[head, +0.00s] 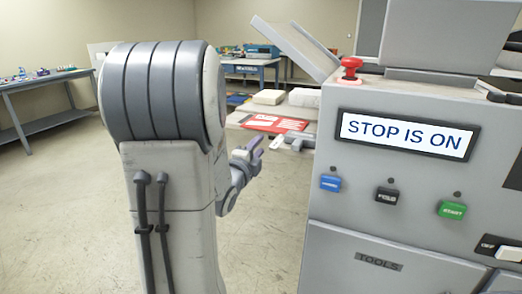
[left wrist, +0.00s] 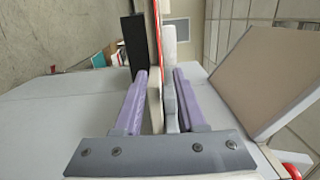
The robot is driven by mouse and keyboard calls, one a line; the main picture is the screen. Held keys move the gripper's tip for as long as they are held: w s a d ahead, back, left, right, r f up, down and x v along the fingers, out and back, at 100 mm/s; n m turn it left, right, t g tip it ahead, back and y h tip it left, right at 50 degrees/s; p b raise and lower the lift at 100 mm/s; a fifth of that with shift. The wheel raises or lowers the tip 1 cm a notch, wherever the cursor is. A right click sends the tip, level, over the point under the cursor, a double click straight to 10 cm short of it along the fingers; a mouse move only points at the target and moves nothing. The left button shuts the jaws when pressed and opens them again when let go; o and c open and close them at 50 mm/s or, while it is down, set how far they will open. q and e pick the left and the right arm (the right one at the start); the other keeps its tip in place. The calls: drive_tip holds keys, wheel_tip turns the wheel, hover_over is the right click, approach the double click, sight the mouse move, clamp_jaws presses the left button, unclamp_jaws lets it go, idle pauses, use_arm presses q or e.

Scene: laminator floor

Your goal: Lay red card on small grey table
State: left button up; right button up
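The red card (head: 275,123), with white panels, lies nearly flat beside the grey machine in the head view. In the left wrist view it appears edge-on as a thin red line (left wrist: 157,35) beyond the fingers. My left gripper (head: 256,149) is near the card's front edge. Its purple fingers (left wrist: 160,75) stand apart, with a cream piece (left wrist: 155,105) and a pale grey piece (left wrist: 169,60) showing between them; I see no firm contact. A grey table (head: 45,84) stands far left; whether it is the small one is unclear. My right gripper is out of view.
The grey machine (head: 330,240) fills the right side, with a red stop button (head: 350,68), a display reading "STOP IS ON" (head: 405,135) and a tilted panel (head: 296,48). White stacks (head: 305,97) lie behind the card. A blue table (head: 250,67) stands farther back. Floor at left is clear.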

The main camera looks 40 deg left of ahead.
sight(271, 132)
use_arm(q)
drive_tip(key=x, duration=1)
drive_tip(key=shift+w+p, duration=0.15)
drive_tip(key=shift+p, duration=0.2)
clamp_jaws()
